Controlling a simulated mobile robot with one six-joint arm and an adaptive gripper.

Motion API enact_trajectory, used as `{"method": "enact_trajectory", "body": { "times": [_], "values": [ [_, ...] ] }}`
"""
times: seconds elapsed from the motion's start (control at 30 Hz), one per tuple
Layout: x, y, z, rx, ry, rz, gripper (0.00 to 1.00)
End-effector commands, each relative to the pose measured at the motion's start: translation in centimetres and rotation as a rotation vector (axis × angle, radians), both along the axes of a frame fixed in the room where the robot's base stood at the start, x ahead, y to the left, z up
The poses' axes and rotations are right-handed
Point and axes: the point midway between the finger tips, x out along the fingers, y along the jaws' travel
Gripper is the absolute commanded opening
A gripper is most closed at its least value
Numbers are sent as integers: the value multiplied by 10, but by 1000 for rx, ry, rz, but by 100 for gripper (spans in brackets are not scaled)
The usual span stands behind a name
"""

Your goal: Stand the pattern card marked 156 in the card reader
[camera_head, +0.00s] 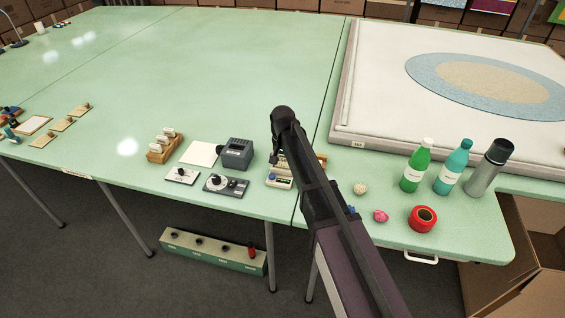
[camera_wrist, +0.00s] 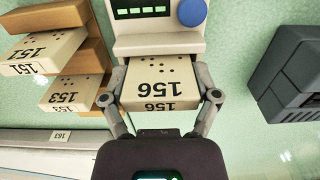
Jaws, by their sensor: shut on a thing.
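The card's far edge meets the front of the card reader (camera_wrist: 158,42), a cream unit with a green-lit display and a blue button. I cannot tell whether the card is seated in it or only touching or over it. In the head view the reader (camera_head: 280,181) is beside my gripper (camera_head: 276,160), and my arm hides the card.
A wooden rack (camera_wrist: 97,50) holds cards 151 (camera_wrist: 42,47) and 153 (camera_wrist: 76,91), left of the reader in the wrist view. A dark grey device (camera_wrist: 290,65) is at the right. Bottles (camera_head: 416,166) and red tape (camera_head: 422,219) stand right of my arm.

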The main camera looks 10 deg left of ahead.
Motion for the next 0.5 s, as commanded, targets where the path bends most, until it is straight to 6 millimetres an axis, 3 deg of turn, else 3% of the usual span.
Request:
{"method": "enact_trajectory", "body": {
  "times": [0.47, 0.5],
  "values": [
    [0, 0, -3, 0, 0, 0, 39],
    [0, 0, -3, 0, 0, 0, 87]
  ]
}}
